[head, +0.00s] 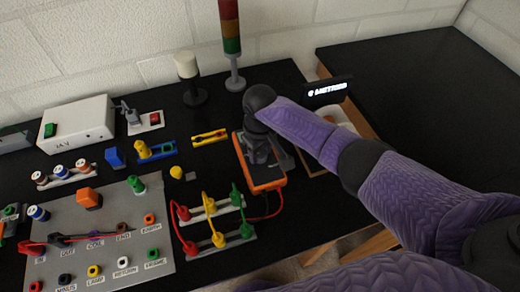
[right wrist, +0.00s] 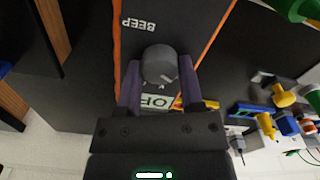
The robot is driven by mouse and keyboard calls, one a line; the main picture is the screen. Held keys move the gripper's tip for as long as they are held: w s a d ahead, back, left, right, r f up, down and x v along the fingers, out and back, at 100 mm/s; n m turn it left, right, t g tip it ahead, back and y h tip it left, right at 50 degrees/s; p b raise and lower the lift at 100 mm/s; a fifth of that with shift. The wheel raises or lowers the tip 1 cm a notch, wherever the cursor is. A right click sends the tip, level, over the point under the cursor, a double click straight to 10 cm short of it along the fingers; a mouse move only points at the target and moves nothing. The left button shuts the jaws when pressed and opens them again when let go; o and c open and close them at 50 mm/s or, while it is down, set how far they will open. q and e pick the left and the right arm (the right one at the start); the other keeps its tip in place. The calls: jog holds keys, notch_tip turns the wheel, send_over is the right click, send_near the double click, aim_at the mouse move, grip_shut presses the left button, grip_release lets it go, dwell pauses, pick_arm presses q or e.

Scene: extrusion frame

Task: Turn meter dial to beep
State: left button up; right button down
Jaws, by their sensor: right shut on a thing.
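The meter (head: 268,187) is dark with an orange rim and lies on the black bench, mostly under my right gripper (head: 258,150) in the head view. In the right wrist view the round grey dial (right wrist: 158,62) sits between the two fingers of my right gripper (right wrist: 160,76), which is shut on it. A small light mark shows on the dial's lower right. The word BEEP (right wrist: 138,22) stands beyond the dial on the meter face. A pale label, partly hidden and seeming to read OFF (right wrist: 157,102), is on the near side. My left gripper is not in view.
Red, yellow and green leads on clip stands (head: 213,222) are left of the meter, with a red lead beside it. A signal tower (head: 231,45) and a white-topped post (head: 188,72) stand behind. A grey socket panel (head: 105,235) lies at the left.

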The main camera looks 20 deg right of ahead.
jog(key=shift+r+m+p, duration=0.15)
jog(key=shift+m+p, duration=0.4)
jog(key=shift+m, duration=0.05)
jog(key=shift+m+p, duration=0.65)
jog(key=shift+m, duration=0.05)
jog(key=shift+m+p, duration=0.6)
jog(key=shift+m, duration=0.3)
jog(key=m+p, duration=0.1)
jog(key=m, duration=0.1)
jog(key=shift+m, duration=0.4)
jog(key=m+p, duration=0.1)
jog(key=m, duration=0.2)
jog(key=shift+m, duration=0.3)
jog(key=m+p, duration=0.1)
jog(key=m, duration=0.3)
jog(key=shift+m, duration=0.3)
jog(key=m, duration=0.9)
jog(key=shift+m, duration=0.4)
jog(key=m, duration=0.5)
jog(key=shift+m, duration=0.3)
jog(key=m, duration=0.4)
jog(key=shift+m, duration=0.7)
